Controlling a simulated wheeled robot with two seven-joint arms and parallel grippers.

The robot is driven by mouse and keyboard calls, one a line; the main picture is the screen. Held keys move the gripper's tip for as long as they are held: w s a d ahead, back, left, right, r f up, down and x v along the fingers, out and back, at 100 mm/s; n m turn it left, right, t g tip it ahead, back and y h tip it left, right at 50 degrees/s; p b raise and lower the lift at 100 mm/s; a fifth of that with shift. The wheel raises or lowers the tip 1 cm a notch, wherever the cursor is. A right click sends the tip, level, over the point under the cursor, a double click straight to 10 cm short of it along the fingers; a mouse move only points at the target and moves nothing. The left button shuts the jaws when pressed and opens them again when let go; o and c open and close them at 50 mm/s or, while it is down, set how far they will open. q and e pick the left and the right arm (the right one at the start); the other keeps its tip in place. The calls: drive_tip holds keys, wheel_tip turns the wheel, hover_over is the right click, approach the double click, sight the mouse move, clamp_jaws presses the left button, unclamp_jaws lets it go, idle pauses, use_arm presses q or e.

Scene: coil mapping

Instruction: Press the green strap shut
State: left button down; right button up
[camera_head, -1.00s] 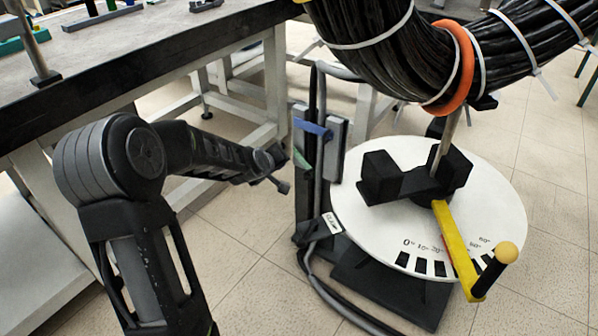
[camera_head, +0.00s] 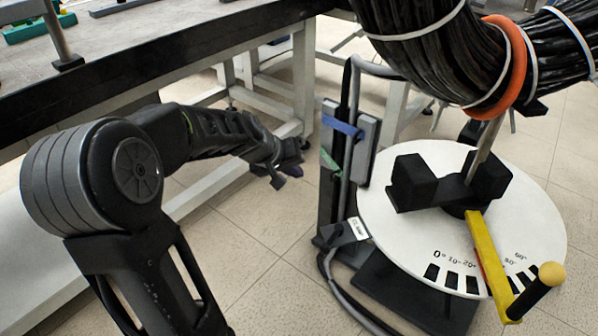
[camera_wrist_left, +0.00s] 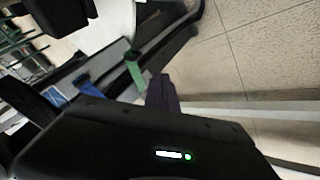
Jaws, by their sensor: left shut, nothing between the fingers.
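The green strap (camera_head: 331,160) is on the upright black post (camera_head: 350,190), below a blue strap (camera_head: 343,128). It sticks out to the left of the post. It also shows in the left wrist view (camera_wrist_left: 134,70), standing out from the panel. My left gripper (camera_head: 288,168) is shut and empty, just left of the green strap with a gap between them. In the left wrist view the dark fingers (camera_wrist_left: 162,92) are close to the green strap; contact cannot be told. My right gripper is not in view.
A white dial plate (camera_head: 395,215) with a yellow pointer arm (camera_head: 490,262) stands right of the post. A thick black cable bundle (camera_head: 430,50) with an orange ring (camera_head: 513,75) hangs above. A workbench (camera_head: 180,58) is behind my left arm. Grey cable runs along the post.

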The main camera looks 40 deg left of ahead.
sight(340, 178)
use_arm(q)
drive_tip(key=w+d+f+b, duration=0.2)
drive_tip(key=w+f, duration=0.4)
drive_tip(key=w, duration=0.2)
drive_tip(key=shift+d+b, duration=0.15)
drive_tip(key=shift+b, duration=0.15)
drive_tip(key=shift+w+d, duration=0.1)
drive_tip(key=shift+w+d+r+p, duration=0.15)
drive_tip(key=shift+w+d+p, duration=0.55)
drive_tip(key=shift+p, duration=0.5)
drive_tip(key=shift+w+d+p, duration=0.55)
drive_tip(key=shift+p, duration=0.25)
drive_tip(key=shift+w+d+p, duration=0.45)
drive_tip(key=shift+w+p, duration=0.15)
drive_tip(key=shift+w, duration=0.15)
drive_tip(key=shift+w+d+p, duration=0.4)
drive_tip(key=shift+w+p, duration=0.2)
drive_tip(key=shift+w, duration=0.1)
drive_tip(key=shift+w, duration=0.1)
